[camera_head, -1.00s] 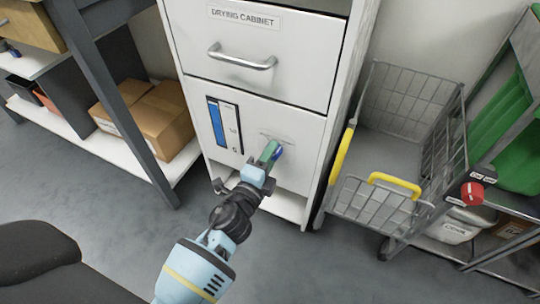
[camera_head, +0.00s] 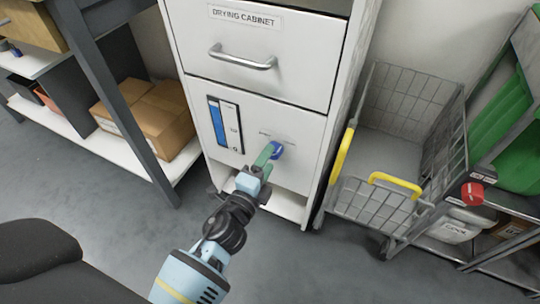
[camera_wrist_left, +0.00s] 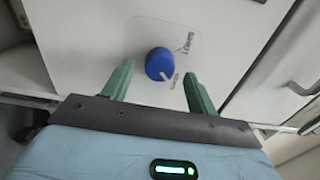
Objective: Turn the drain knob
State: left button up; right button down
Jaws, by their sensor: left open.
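The drain knob (camera_head: 277,150) is a round blue knob on the lower white front of the drying cabinet (camera_head: 300,125). In the left wrist view the knob (camera_wrist_left: 160,64) shows a pale pointer mark aimed down and right, with small printed labels beside it. My left gripper (camera_head: 268,157) is just in front of the knob, slightly left and below in the head view. Its green fingers (camera_wrist_left: 157,84) are open, one on each side below the knob, and hold nothing. The knob looks clear of both fingers. My right gripper is not in view.
A drawer with a metal handle (camera_head: 243,60) is above the knob. A blue-and-white gauge panel (camera_head: 225,124) is left of it. A wire cart (camera_head: 385,195) with yellow handles stands close on the right. Cardboard boxes (camera_head: 152,118) sit on a shelf at left.

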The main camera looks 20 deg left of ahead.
pick_arm(q)
jog(key=shift+s+a, duration=0.1)
jog(key=shift+s, duration=2.55)
